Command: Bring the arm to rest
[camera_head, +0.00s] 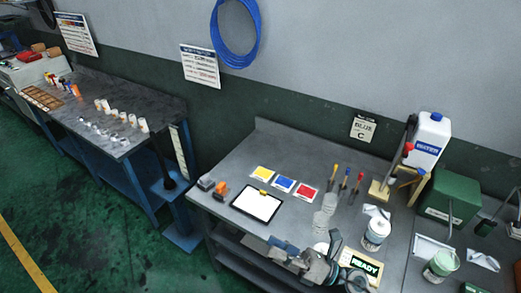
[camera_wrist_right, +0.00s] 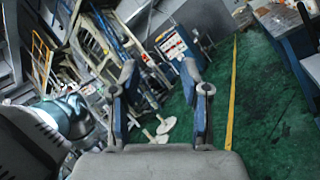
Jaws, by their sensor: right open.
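My right gripper (camera_head: 304,245) is at the bottom of the head view, over the front edge of the grey workbench (camera_head: 232,165). Its two blue-padded fingers are spread apart. In the right wrist view the open fingers (camera_wrist_right: 160,75) have nothing between them; beyond them are the green floor and distant equipment. My left gripper is not in view.
Open floor (camera_head: 100,235) lies left.

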